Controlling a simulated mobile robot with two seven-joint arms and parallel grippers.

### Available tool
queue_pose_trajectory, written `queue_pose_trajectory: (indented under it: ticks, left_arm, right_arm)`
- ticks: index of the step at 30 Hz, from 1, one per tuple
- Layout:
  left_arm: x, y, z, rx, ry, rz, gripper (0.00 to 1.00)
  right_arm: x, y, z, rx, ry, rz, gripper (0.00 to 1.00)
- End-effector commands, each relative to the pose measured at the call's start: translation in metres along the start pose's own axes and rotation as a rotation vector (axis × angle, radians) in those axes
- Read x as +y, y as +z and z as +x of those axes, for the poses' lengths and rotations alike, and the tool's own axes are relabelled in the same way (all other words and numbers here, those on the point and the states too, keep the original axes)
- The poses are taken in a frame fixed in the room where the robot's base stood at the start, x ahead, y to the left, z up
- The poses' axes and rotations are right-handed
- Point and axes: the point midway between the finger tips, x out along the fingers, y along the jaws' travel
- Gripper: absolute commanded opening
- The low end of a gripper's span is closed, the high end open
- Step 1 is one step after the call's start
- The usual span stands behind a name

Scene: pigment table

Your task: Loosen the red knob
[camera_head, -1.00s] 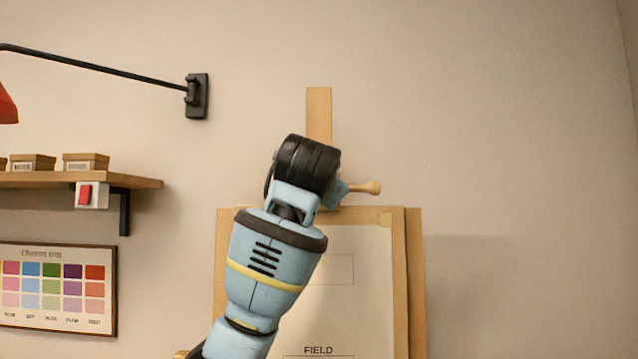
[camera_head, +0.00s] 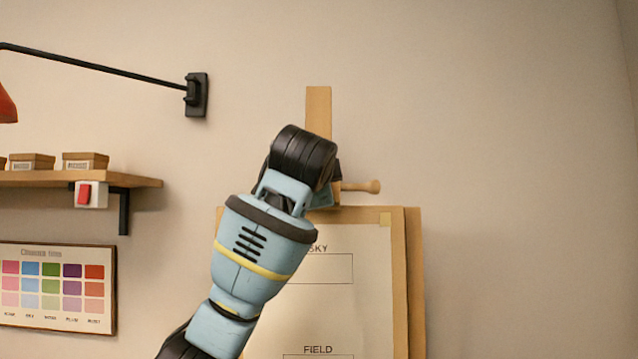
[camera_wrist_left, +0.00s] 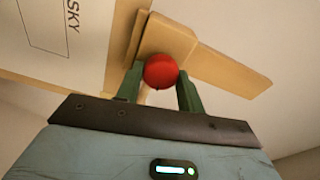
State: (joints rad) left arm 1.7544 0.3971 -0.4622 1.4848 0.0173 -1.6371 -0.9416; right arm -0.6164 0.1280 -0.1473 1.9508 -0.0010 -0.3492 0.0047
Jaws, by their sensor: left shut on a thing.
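The red knob (camera_wrist_left: 160,71) shows in the left wrist view, on the wooden clamp of the easel (camera_head: 318,110). My left gripper (camera_wrist_left: 159,84) has its two green fingers on either side of the knob and is shut on it. In the head view my left arm rises in front of the easel and hides the knob and the fingers. A wooden peg (camera_head: 360,186) sticks out to the right of my wrist. My right gripper is not in view.
A board with a paper sheet (camera_head: 370,270), marked SKY and FIELD, stands on the easel below the clamp. A shelf (camera_head: 80,180) with small boxes, a colour chart (camera_head: 58,330) and a black wall lamp arm (camera_head: 100,68) are at the left. The wall at right is clear.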

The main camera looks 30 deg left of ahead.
Motion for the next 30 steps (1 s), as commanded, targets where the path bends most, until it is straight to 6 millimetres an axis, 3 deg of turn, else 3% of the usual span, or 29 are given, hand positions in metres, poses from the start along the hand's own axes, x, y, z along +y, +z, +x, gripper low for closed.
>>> queue_pose_trajectory:
  ticks: [13,14,18,30]
  left_arm:
    - [-0.0012,0.0002,-0.0005,0.001,-0.002,0.009,0.15]
    - [-0.0012,0.0002,-0.0006,0.001,-0.002,0.009,0.39]
    - [-0.0011,0.0002,-0.0005,0.0,-0.001,0.009,0.57]
    - [-0.0012,-0.0005,-0.0088,0.002,-0.003,0.009,0.58]
  right_arm:
    - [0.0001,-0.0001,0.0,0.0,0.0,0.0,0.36]
    - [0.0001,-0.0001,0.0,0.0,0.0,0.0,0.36]
    - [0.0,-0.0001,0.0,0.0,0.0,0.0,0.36]
    - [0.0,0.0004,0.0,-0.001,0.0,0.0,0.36]
